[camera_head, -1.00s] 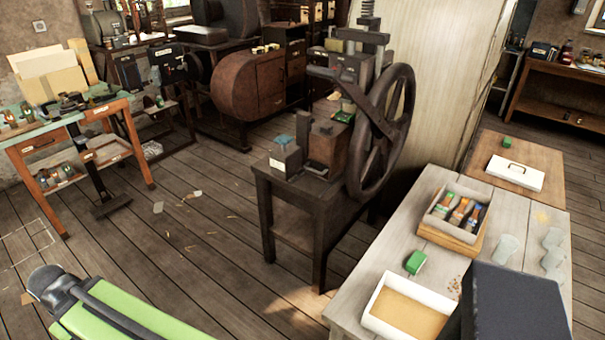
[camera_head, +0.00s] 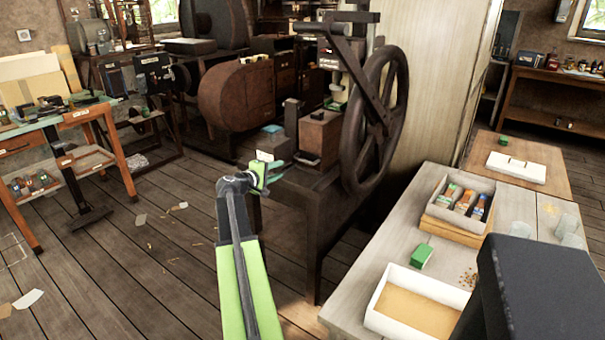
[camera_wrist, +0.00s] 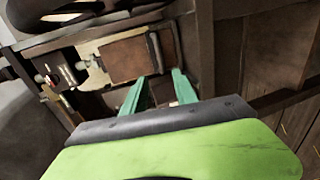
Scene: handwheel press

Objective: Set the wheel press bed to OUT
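The wheel press stands mid-picture in the head view, with its large dark handwheel (camera_head: 375,125) on the right side and a dark stand (camera_head: 290,220) below. A reddish-brown block (camera_head: 320,138) sits low on the press; in the wrist view a brown block (camera_wrist: 128,60) lies on a paler plate (camera_wrist: 92,52). I cannot tell which part is the bed or how it is set. My gripper (camera_head: 278,168) is at the stand's front left edge in the head view. Its teal fingers (camera_wrist: 158,85) are apart with nothing between them, pointing at the block's near side.
A pale table (camera_head: 400,240) at right holds a sand-coloured tray (camera_head: 415,305), a box of packets (camera_head: 462,205) and a green block (camera_head: 421,256). A workbench (camera_head: 60,130) stands at left. The floor (camera_head: 150,270) between is mostly clear.

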